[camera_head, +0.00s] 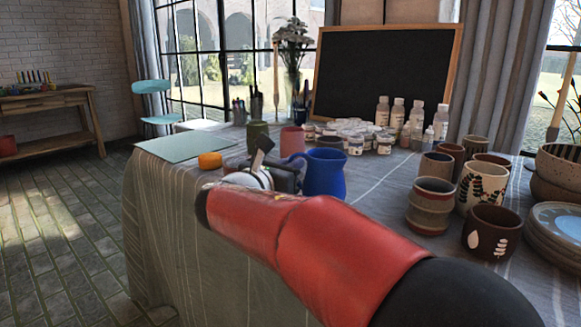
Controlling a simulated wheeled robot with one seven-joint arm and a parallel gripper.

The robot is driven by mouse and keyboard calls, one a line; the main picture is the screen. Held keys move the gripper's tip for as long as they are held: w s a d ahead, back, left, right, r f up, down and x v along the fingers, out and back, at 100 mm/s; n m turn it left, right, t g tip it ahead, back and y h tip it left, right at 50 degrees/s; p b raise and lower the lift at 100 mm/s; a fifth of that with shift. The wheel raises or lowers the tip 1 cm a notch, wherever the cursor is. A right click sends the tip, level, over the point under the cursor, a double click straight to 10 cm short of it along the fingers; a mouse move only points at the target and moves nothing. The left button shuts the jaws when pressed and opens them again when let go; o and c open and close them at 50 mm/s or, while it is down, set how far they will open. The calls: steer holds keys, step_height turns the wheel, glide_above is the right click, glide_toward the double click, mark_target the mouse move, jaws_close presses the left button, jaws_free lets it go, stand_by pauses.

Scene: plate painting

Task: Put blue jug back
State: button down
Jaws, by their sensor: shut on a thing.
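The blue jug (326,176) is upright near the front edge of the table, in the middle of the view. Its handle side faces left, toward my gripper (293,172). My gripper is dark, reaches in from the left, and is shut on the blue jug at its handle. My red arm hides the jug's lower end, so I cannot tell whether it touches the table. The fingertips are small and partly hidden.
The cloth-covered table (385,195) holds several paint jars (350,130) and white bottles (397,115) behind the jug. Cups stand at the right, including a dark brown mug (491,233). An orange sponge-like piece (210,160) and a green mat (180,147) lie left. A blackboard (385,70) stands behind.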

steer(key=shift+r, duration=0.1)
steer(key=c, duration=1.5)
jaws_free()
steer(key=shift+s+a, duration=0.15)
steer(key=shift+s, duration=0.05)
steer(key=v, duration=1.1)
steer(key=shift+s+a, duration=0.1)
steer(key=shift+s, duration=0.15)
steer(key=shift+s+a, duration=0.1)
